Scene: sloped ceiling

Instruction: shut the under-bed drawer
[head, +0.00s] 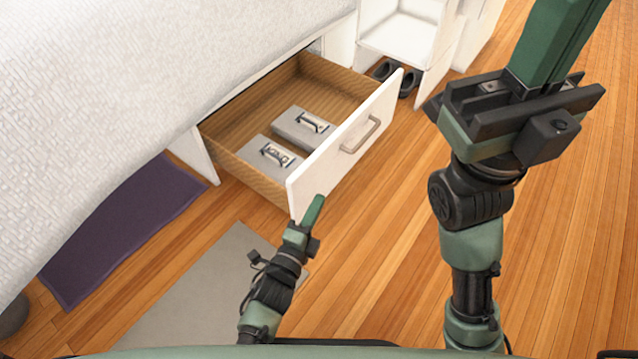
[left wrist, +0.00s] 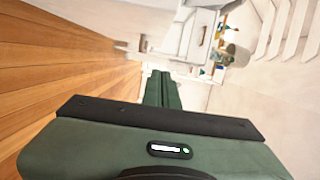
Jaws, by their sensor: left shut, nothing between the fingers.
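The under-bed drawer (head: 245,174) stands pulled out from beneath the bed in the head view. It has wooden sides and a white front (head: 335,165) with a grey bar handle (head: 361,135). Two grey boxes with metal clasps lie inside. My left gripper (head: 314,208) is shut and empty by the near lower corner of the drawer front. I cannot tell whether it touches the front. Its closed green fingers also show in the left wrist view (left wrist: 161,88). My right gripper (head: 562,40) is raised at the upper right, away from the drawer. Its fingertips are cut off by the frame.
The bed's white cover (head: 120,70) fills the upper left. A white shelf unit (head: 400,38) with dark shoes (head: 384,70) stands beyond the drawer. A purple mat (head: 120,230) and a grey rug (head: 205,290) lie nearby. The wooden floor before the drawer front is clear.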

